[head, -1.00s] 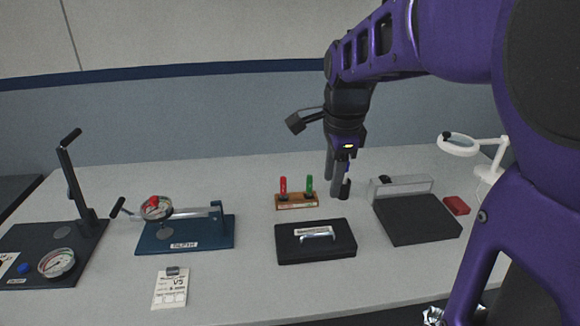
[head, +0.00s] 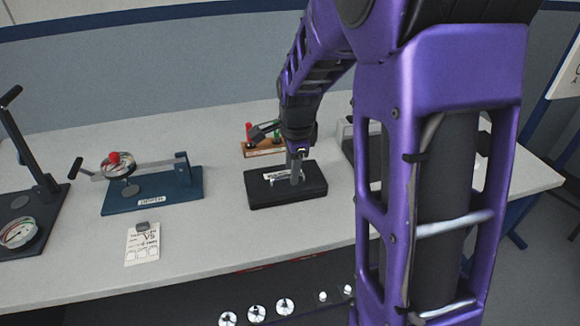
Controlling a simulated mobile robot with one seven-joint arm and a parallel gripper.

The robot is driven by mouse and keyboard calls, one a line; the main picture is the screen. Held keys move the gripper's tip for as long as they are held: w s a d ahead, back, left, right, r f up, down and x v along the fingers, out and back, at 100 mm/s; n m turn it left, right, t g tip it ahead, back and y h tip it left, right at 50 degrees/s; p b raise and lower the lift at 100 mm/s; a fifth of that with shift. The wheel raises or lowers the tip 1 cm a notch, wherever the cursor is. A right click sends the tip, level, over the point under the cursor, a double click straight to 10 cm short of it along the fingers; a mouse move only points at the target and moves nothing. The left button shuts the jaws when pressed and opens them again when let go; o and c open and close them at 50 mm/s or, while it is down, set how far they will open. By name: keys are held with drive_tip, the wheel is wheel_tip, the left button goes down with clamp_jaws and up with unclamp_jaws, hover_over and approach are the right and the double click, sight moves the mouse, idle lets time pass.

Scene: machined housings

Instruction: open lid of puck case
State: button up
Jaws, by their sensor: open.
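The puck case (head: 262,196) is a flat black box on the light bench, with its lid shut. A white label (head: 272,176) and a silver handle, mostly covered by my fingers, are on its top. My gripper (head: 296,181) points down over the middle of the case at the handle, with its fingers open. I cannot tell from this view whether the fingers touch the handle or straddle it.
A wooden stand (head: 264,149) with red and green pieces is just behind the case. A blue gauge fixture (head: 155,195) and a card (head: 142,245) are at left, a black fixture (head: 45,215) farther left. My arm covers much of the right.

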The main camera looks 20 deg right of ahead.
drive_tip(key=shift+f, duration=0.1)
clamp_jaws()
idle(1.4)
